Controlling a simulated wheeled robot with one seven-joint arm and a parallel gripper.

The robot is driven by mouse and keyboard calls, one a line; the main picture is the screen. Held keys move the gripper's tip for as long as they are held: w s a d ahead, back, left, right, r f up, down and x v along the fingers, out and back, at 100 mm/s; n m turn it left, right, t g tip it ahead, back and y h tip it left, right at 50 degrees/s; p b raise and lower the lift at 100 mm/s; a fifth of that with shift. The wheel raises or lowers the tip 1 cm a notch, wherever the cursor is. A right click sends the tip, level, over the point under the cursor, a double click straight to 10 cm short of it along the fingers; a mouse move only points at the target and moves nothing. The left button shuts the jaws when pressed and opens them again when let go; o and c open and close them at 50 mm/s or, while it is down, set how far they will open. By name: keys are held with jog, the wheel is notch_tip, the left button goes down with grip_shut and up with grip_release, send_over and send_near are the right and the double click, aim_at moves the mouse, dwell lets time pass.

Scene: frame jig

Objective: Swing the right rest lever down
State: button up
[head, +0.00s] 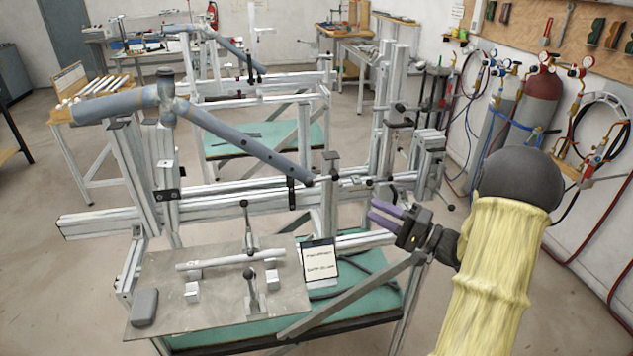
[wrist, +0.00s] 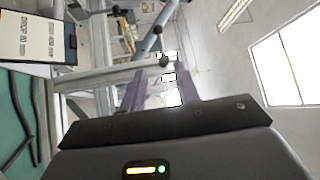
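The jig (head: 240,205) is a silver profile frame with a grey-blue bicycle-like tube frame (head: 245,148) on it, slanting down to the right. A dark upright piece (head: 291,192) stands by the tube's lower right end, and a short post with a dark cap (head: 331,160) is just right of it. I cannot tell which part is the right rest lever. My gripper (head: 378,212) has purple fingers and is right of that post, apart from the jig's parts. In the wrist view its fingers (wrist: 160,82) are spread with nothing held between them.
A metal plate (head: 165,310) with a tube on small blocks lies in front. A clipboard (head: 318,262) stands at the bench's right part; it also shows in the wrist view (wrist: 35,35). Tall silver uprights (head: 392,110) rise behind my gripper. Gas cylinders (head: 535,100) stand at the right wall.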

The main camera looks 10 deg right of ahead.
aim_at(317, 181)
jog(key=shift+a, duration=0.1)
jog(key=p+x, duration=0.4)
jog(key=x, duration=1.3)
jog(key=shift+w+a+p, duration=0.1)
jog(key=shift+w+p, duration=0.1)
jog(key=shift+p, duration=0.1)
jog(key=shift+c, duration=0.4)
grip_shut()
